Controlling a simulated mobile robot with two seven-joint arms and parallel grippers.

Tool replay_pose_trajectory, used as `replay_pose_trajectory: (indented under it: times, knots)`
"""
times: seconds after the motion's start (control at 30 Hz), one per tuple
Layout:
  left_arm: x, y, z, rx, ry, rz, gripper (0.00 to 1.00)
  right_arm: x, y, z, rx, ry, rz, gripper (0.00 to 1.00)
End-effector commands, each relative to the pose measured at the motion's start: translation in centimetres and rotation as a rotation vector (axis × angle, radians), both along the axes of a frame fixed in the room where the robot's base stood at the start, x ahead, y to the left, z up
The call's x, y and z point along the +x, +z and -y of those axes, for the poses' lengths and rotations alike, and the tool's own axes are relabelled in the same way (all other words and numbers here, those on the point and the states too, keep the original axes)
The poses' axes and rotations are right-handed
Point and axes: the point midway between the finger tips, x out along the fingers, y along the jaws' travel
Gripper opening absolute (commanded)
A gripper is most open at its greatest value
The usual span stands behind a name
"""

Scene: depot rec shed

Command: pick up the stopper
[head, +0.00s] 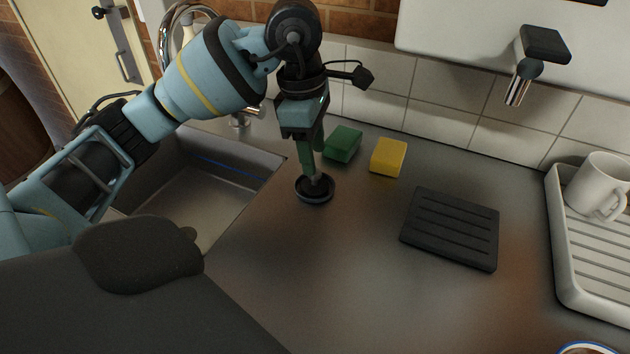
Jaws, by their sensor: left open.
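The stopper (315,191) is a round black disc with a raised rim and a pale grey stem in its middle. It lies on the metal counter (350,260), to the right of the sink. My left gripper (314,168) points down right over it, with green fingers at the stem. The jaws are open, and the near finger hides part of the stem. I cannot tell whether the fingers touch it. My right gripper is not in view.
A green block (343,145) and a yellow block (388,157) lie close behind the stopper. A black ribbed mat (450,229) lies to the right. A white drying rack (562,262) holds a white mug (598,187). The sink (262,168) opens at left.

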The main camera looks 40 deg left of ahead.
Motion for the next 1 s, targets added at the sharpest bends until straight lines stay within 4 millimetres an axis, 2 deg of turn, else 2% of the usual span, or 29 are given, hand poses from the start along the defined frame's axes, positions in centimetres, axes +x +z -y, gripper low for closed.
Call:
replay_pose_trajectory:
  times: [0.3,0.43,0.67,1.0]
  knots:
    - [0.0,-4.2,0.3,0.0,0.002,-0.004,0.47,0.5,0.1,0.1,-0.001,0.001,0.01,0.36]
    - [0.0,-5.0,0.4,0.001,0.0,-0.003,0.47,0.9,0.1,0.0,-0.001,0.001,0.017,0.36]
    - [0.0,-5.0,0.4,0.0,0.0,-0.001,0.47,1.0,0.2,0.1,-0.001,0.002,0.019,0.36]
    - [0.0,-5.0,0.4,0.0,0.0,-0.001,0.03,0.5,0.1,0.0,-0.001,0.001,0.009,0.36]
